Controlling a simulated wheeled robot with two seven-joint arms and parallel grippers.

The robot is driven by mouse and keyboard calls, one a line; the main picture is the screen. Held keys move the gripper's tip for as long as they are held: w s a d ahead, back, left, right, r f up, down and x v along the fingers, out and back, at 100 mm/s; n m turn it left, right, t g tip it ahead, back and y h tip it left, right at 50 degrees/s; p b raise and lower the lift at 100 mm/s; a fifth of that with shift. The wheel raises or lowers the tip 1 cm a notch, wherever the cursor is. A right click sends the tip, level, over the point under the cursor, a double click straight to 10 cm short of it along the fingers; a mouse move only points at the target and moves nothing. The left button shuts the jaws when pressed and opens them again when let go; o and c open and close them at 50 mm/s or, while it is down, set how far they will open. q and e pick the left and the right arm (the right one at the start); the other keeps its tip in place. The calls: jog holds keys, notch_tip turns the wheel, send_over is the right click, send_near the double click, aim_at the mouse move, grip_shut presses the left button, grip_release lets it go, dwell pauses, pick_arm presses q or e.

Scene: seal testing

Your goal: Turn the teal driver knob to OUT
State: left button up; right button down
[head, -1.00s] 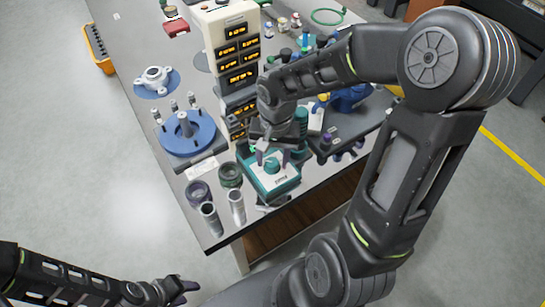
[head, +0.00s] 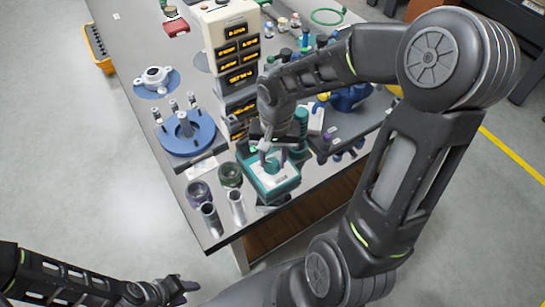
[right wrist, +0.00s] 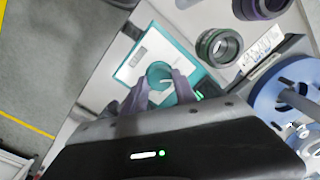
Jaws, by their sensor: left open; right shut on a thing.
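The teal driver box (head: 270,181) with a pale top panel sits near the table's front edge. Its round teal knob (right wrist: 159,73) stands up from the panel in the right wrist view. My right gripper (head: 272,157) is over the box with its fingers pointing down, shut on the knob, one finger on each side. In the right wrist view the fingertips (right wrist: 161,84) flank the knob and partly hide it. The panel's markings are too small to read. My left gripper (head: 188,287) is open and empty, off the table at the lower left.
Two dark rings (head: 230,174) and two metal cylinders (head: 237,206) stand just left of the box. A blue round fixture (head: 187,135) and a tower of amber displays (head: 236,50) stand behind. A dark rack (head: 345,130) with coloured items is to the right.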

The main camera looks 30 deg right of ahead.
aim_at(273, 161)
jog(key=n, duration=0.3)
jog(key=shift+n, duration=0.4)
jog(key=shift+w+n+p, duration=0.1)
jog(key=shift+n+p, duration=0.2)
jog(key=shift+n, duration=1.5)
jog(key=c, duration=1)
grip_release()
jog(key=shift+r, duration=0.1)
jog(key=shift+d+r, duration=0.1)
jog(key=shift+r, duration=3.7)
